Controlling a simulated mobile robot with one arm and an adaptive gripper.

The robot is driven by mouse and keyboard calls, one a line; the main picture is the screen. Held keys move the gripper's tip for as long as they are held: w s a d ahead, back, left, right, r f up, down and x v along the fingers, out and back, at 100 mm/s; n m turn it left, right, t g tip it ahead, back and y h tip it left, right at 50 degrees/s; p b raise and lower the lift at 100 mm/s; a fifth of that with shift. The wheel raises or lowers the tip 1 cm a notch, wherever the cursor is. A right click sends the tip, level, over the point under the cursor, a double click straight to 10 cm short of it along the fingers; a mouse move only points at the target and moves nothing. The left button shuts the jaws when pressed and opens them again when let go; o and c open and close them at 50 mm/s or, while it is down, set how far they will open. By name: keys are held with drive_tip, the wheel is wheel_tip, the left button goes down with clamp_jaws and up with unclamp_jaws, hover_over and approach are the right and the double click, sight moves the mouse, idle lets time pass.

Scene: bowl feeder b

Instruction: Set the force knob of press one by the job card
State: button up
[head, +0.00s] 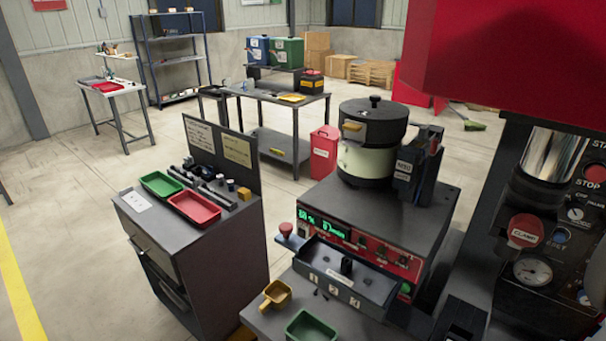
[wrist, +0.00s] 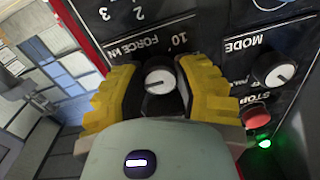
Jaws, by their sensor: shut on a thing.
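In the wrist view the force knob (wrist: 159,80) is a round knob with a pale face and a dark pointer line, under upside-down "FORCE kN" lettering on a black panel (wrist: 120,30). The yellow fingers of my gripper (wrist: 157,92) are on both sides of the knob and shut on it. The numbers 2, 3 and 10 show near it. In the head view a red and black press (head: 570,220) stands at the right; my gripper is not seen there. Two paper sheets (head: 199,134) (head: 237,150) are on the board behind the cabinet; their text is too small to read.
In the wrist view a MODE knob (wrist: 274,70), a red button (wrist: 255,115) and a green light (wrist: 264,143) are close by. In the head view the bowl feeder (head: 370,140) on its control box and a cabinet (head: 190,250) with trays stand left of the press.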

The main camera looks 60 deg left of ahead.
clamp_jaws()
drive_tip(key=shift+a, duration=0.1)
drive_tip(key=shift+n+h+b, duration=0.4)
drive_tip(key=shift+n+b, duration=0.3)
drive_tip(key=shift+n, duration=8)
